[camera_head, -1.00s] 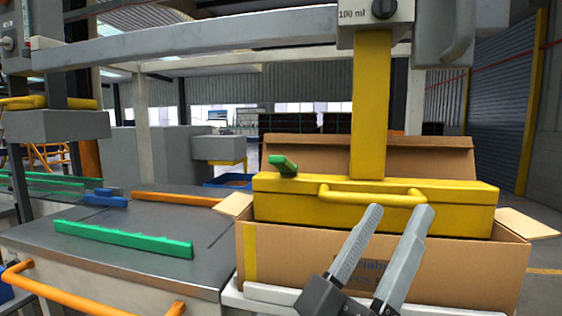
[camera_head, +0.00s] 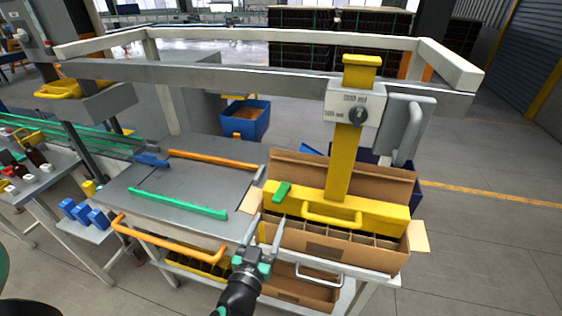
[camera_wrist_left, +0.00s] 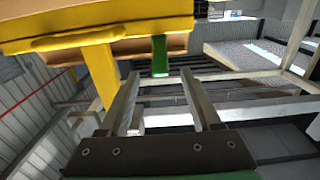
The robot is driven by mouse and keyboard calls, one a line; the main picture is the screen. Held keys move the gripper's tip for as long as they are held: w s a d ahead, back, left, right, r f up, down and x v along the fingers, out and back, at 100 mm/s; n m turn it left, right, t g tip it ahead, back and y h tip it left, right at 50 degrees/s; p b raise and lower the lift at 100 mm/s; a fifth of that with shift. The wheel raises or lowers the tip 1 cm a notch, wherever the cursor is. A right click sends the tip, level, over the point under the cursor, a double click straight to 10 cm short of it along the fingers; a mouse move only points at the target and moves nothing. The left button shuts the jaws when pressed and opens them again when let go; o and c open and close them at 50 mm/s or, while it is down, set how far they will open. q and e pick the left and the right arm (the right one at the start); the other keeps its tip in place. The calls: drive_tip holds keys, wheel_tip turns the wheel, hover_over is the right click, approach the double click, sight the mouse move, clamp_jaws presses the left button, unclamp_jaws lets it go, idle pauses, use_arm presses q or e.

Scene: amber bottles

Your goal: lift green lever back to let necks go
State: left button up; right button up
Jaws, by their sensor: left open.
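The green lever (camera_head: 282,192) sits on the left end of the yellow gripping head (camera_head: 375,212), which hangs from a yellow post with a bar handle (camera_head: 332,217) on its front. The head is over an open cardboard carton (camera_head: 340,258) with dividers. Bottle necks under the head are hidden. My left gripper (camera_head: 264,226) is open and empty, in front of the carton's left end and below the lever. In the left wrist view the lever (camera_wrist_left: 160,55) shows beyond and between the open fingers (camera_wrist_left: 160,80), apart from them.
A control box with a knob (camera_head: 355,103) is on the post. A grey rail frame (camera_head: 200,75) spans above. Left is a metal table with a green strip (camera_head: 178,203) and orange bars (camera_head: 213,159). A second carton (camera_head: 300,287) is on the shelf below.

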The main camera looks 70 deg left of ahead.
sight(282, 191)
use_arm(q)
drive_tip(key=shift+r, duration=0.25)
use_arm(e)
drive_tip(key=shift+r, duration=0.2)
use_arm(q)
drive_tip(key=p+x, duration=0.1)
drive_tip(key=x, duration=1)
drive_tip(key=shift+w+a+p, duration=0.3)
use_arm(e)
wheel_tip(282, 191, up, 2)
use_arm(q)
clamp_jaws()
idle(0.5)
